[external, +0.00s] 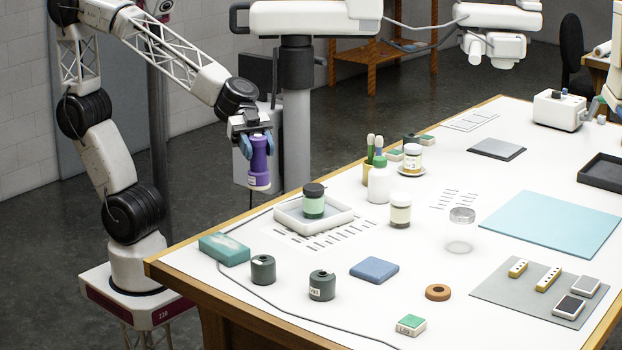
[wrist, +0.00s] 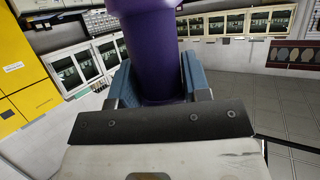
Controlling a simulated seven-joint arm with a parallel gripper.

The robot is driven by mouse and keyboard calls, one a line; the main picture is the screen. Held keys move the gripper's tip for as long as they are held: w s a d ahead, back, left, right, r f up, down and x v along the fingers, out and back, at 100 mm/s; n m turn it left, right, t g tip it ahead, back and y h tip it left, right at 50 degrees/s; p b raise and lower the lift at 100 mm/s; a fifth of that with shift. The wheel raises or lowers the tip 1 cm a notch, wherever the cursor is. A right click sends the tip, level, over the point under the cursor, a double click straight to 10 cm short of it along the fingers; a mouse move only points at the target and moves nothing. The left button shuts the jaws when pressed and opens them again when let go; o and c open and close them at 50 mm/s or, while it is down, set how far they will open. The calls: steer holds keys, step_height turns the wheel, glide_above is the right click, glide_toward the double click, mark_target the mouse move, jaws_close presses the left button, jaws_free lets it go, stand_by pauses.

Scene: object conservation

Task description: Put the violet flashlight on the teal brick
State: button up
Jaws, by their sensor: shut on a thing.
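The violet flashlight (external: 259,165) hangs upright in my gripper (external: 258,142), high above the floor, beyond the table's left edge. In the wrist view the flashlight (wrist: 150,50) stands between the two blue finger pads of my gripper (wrist: 160,85), which are shut on it. Its lower end in the external view is clear of any surface. The teal brick (external: 224,249) lies flat on the table's near left corner, below and to the left of the flashlight. Nothing rests on the brick.
Two dark green jars (external: 263,269) stand right of the brick. A white tray (external: 290,216) holds a green jar with a dark lid (external: 313,200). A thin cable (external: 232,280) runs beside the brick. A blue block (external: 374,270) lies farther right.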

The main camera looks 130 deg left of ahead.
steer(key=s+d+f, duration=0.1)
steer(key=s+f, duration=0.4)
steer(key=s, duration=0.7)
steer(key=s+d+f, duration=0.2)
steer(key=s+f, duration=0.3)
steer(key=s, duration=0.7)
steer(key=shift+s+f, duration=0.25)
steer(key=shift+f, duration=0.05)
steer(key=shift+w, duration=0.15)
steer(key=w, duration=0.7)
steer(key=shift+w+d+f, duration=0.25)
steer(key=shift+d+f, duration=0.1)
stand_by(0.4)
steer(key=shift+w, duration=0.1)
steer(key=w, duration=0.7)
steer(key=shift+w+d+f, duration=0.2)
steer(key=shift+d+f, duration=0.15)
